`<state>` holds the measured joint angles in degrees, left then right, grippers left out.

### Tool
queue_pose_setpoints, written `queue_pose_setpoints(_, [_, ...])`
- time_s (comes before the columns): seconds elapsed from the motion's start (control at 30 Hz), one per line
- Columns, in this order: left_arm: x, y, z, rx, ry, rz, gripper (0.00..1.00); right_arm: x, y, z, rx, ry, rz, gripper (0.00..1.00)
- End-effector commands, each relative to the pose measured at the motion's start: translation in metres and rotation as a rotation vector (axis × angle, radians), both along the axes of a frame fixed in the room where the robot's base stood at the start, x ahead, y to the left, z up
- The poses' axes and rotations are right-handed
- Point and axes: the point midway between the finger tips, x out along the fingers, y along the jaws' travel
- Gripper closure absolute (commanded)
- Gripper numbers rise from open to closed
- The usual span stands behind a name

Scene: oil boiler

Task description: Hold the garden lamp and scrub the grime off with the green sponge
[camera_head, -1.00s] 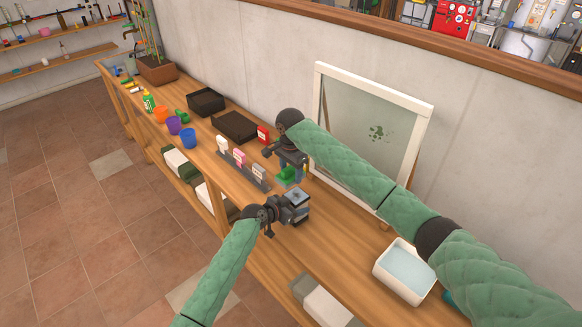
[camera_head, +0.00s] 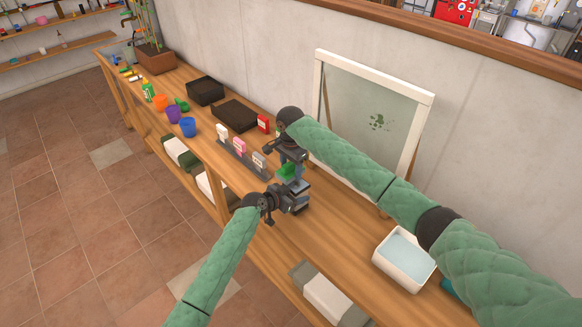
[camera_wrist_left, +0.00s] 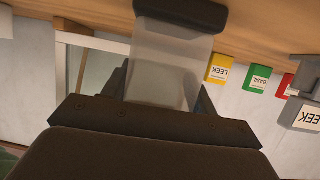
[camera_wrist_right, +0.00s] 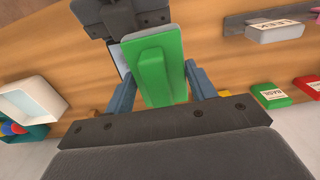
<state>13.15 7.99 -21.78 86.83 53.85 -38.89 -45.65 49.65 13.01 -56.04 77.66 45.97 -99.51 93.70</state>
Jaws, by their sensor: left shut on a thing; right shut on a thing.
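The garden lamp shows in the left wrist view as a pale translucent body with a dark cap (camera_wrist_left: 175,55). My left gripper (camera_head: 290,200) is shut on it and holds it over the bench, partly hiding it in the head view. The green sponge (camera_wrist_right: 158,70) is in my right gripper (camera_wrist_right: 158,88), which is shut on it. In the head view the sponge (camera_head: 287,172) is just above the left gripper and lamp. In the right wrist view the lamp lies behind the sponge's far end; whether they touch I cannot tell. No grime is clearly visible on the lamp.
A white basin of water (camera_head: 404,262) stands at the right of the bench. A white-framed glass pane (camera_head: 374,120) with a green stain leans on the wall. Seed packets in a rack (camera_head: 241,152), dark trays (camera_head: 236,115) and coloured pots (camera_head: 174,114) stand to the left.

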Motion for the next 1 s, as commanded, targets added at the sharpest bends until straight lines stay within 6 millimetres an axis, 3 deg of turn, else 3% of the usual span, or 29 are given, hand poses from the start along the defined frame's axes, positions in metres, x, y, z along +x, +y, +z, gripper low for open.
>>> queue_pose_setpoints(0.57, [0.000,0.000,0.000,0.000,0.000,0.000,0.75,-0.001,-0.001,-0.003,0.000,0.000,0.000,0.63])
queue_pose_setpoints(1.0, [0.000,0.000,0.000,0.000,0.000,0.000,0.75,-0.023,-0.020,-0.004,0.000,0.001,0.001,0.63])
